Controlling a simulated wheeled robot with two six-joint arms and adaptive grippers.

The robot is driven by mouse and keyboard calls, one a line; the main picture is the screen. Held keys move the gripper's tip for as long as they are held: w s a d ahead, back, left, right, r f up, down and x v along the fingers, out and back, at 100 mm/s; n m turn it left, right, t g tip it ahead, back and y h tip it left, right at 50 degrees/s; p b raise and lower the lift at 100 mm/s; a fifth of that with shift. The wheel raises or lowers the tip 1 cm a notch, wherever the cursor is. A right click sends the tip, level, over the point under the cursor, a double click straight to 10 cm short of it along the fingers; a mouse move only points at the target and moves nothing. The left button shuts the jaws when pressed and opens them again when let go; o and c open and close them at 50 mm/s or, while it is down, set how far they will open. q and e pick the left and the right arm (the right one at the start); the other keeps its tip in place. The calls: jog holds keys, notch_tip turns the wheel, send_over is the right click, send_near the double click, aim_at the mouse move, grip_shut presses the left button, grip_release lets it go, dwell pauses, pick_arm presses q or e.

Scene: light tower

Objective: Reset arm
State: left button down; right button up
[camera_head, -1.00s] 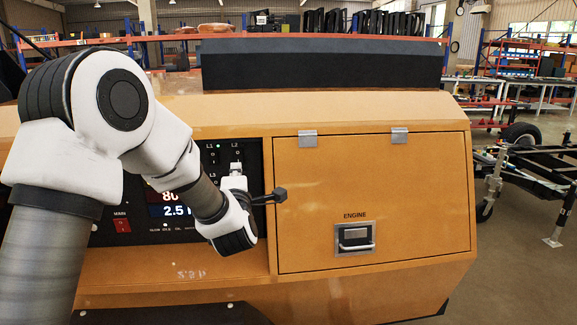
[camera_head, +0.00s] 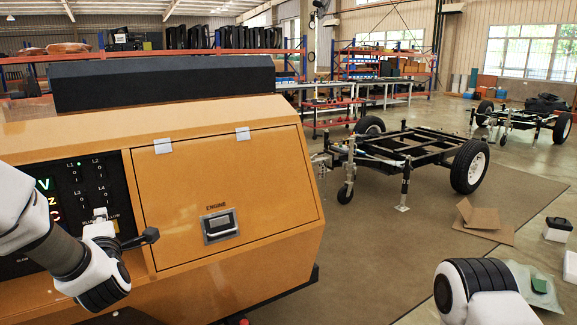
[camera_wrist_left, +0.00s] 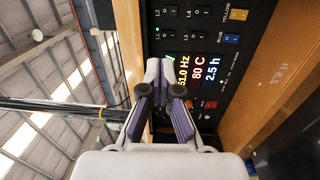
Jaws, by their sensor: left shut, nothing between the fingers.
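My left arm comes in from the left in the head view. Its gripper (camera_head: 100,215) is in front of the control panel (camera_head: 82,192) of the orange generator (camera_head: 60,133). In the left wrist view the gripper's fingers (camera_wrist_left: 160,88) are together and empty. They overlap the panel (camera_wrist_left: 190,45) with its lit displays and rocker switches; I cannot tell whether they touch it. Part of my right arm (camera_head: 478,285) shows at the lower right, but its gripper is out of view.
The closed engine door (camera_head: 225,185) with its latch (camera_head: 219,226) is right of the panel. A wheeled trailer frame (camera_head: 410,152) stands on the floor behind. Cardboard pieces (camera_head: 483,222) and small containers lie at the right. Open floor (camera_head: 370,240) lies between.

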pick_arm(q)
jog(key=s+d+f+m+g+h, duration=0.2)
jog(key=s+f, duration=0.1)
jog(key=f, duration=0.7)
jog(key=s+d+f+m+g+h+p, duration=0.1)
jog(key=s+d+f+m+g, duration=0.15)
jog(key=f, duration=0.75)
jog(key=s+d+f+m+g+h, duration=0.1)
jog(key=s+f+m+h, duration=0.15)
jog(key=f, duration=0.85)
jog(key=s+d+f+m+g+h+p, duration=0.1)
jog(key=s+d+f+m+g, duration=0.2)
jog(key=s+f, duration=0.45)
jog(key=s+d+f+m+g+h, duration=0.25)
jog(key=s+f+m, duration=0.2)
jog(key=s, duration=0.65)
jog(key=s+d+f+m+g+h, duration=0.1)
jog(key=s+d+m+g, duration=0.2)
jog(key=s+m, duration=0.6)
jog(key=s+g, duration=0.2)
jog(key=s, duration=0.1)
jog(key=shift+d+f, duration=0.15)
pick_arm(e)
jog(key=shift+w+a+r, duration=0.1)
jog(key=shift+w+r, duration=0.05)
jog(key=shift+r, duration=0.35)
jog(key=shift+w+a+r, duration=0.1)
jog(key=shift+w+r, duration=0.05)
jog(key=shift+r, duration=0.35)
